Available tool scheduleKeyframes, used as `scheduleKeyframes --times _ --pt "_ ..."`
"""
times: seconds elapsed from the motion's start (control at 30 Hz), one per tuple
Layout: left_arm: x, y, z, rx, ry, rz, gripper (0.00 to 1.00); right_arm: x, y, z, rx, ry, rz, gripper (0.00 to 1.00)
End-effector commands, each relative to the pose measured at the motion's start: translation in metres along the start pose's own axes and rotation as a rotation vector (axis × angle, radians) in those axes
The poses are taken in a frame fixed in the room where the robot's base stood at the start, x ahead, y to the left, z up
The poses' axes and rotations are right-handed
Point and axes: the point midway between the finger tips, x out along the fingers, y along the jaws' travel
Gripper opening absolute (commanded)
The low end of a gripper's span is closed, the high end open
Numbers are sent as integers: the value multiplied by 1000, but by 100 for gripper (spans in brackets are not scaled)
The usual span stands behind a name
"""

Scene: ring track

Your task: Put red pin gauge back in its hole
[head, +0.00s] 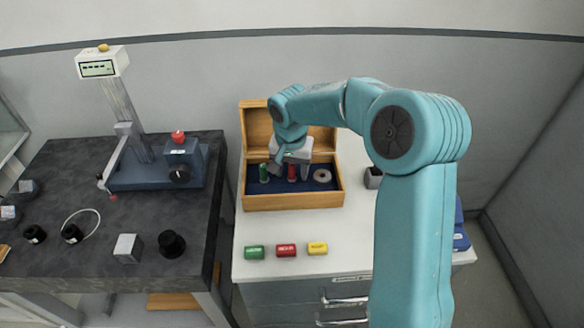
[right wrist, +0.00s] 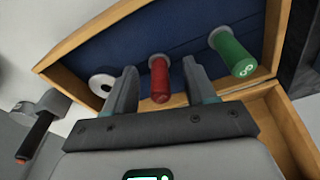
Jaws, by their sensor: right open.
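The red pin gauge (head: 291,172) stands in the wooden box (head: 290,202), its foot at a grey collar in the blue lining; it also shows in the right wrist view (right wrist: 159,80). My right gripper (right wrist: 159,69) is open, with one finger on each side of the red pin and a gap at each side. In the head view the right gripper (head: 291,166) reaches down into the box and partly covers the pin. A green pin gauge (head: 264,173) stands in a collar to the left. An empty grey ring (head: 322,175) lies to the right. My left gripper is out of view.
Green (head: 254,252), red (head: 286,250) and yellow (head: 318,248) labelled blocks lie in front of the box on the white cabinet top. The box lid stands open behind. A dark table (head: 60,190) with a measuring stand (head: 155,172) is at left.

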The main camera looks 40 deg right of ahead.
Motion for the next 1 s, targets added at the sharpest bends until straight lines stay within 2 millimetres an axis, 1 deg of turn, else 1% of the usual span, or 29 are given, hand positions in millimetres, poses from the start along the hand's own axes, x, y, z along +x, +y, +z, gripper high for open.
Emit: scheduleKeyframes --times 0.13,0.23,0.37,0.5,0.6,0.7,0.83,1.0 --pt "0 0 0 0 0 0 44 -7 0 0 0 2 -1 55" --pt "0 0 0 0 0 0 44 -24 0 -1 0 3 -2 55" --pt "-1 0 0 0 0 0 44 -57 -1 -1 1 5 -5 55" --pt "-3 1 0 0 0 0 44 -96 -1 -1 0 5 -5 55" --pt "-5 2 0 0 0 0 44 -121 -1 -1 0 4 -4 55" --pt "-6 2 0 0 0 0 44 -140 -1 0 0 3 -4 55" --pt "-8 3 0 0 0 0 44 -156 0 0 0 1 -1 55" --pt "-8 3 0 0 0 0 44 -164 0 0 -1 0 0 55"
